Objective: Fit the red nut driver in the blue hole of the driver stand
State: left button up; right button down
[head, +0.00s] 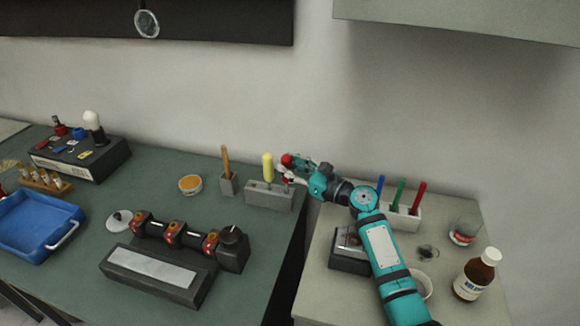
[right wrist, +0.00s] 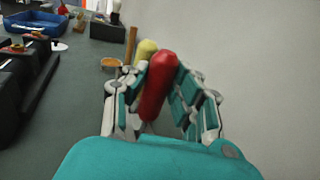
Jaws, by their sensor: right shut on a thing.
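The red nut driver shows its red handle at my right gripper's tips in the head view (head: 287,160); the handle is large in the right wrist view (right wrist: 158,85). My right gripper (head: 292,168) is shut on it, with fingers on both sides of the handle. The driver's lower end is hidden. The grey driver stand (head: 270,199) sits at the green table's right back edge, just left of and below the gripper. A yellow-handled driver (head: 268,167) stands upright in it. I cannot make out the blue hole. My left gripper is not in view.
A wooden-handled tool (head: 226,168) in a small grey block and a round orange tub (head: 190,184) stand left of the stand. A white holder (head: 402,218) with coloured pens, a brown bottle (head: 475,275) and a glass jar (head: 464,232) stand on the right table. A gap separates the tables.

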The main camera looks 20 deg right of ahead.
jog(key=shift+a+f, duration=0.1)
jog(key=shift+f, duration=0.15)
jog(key=c, duration=1)
grip_release()
jog(key=shift+s+f, duration=0.1)
jog(key=shift+f, duration=0.1)
jog(key=shift+o, duration=0.4)
jog(key=o, duration=0.4)
notch_tip(320, 180, up, 7)
jog(key=p, duration=0.6)
jog(key=shift+f+p, duration=0.2)
jog(key=shift+p, duration=0.1)
jog(key=shift+f, duration=0.1)
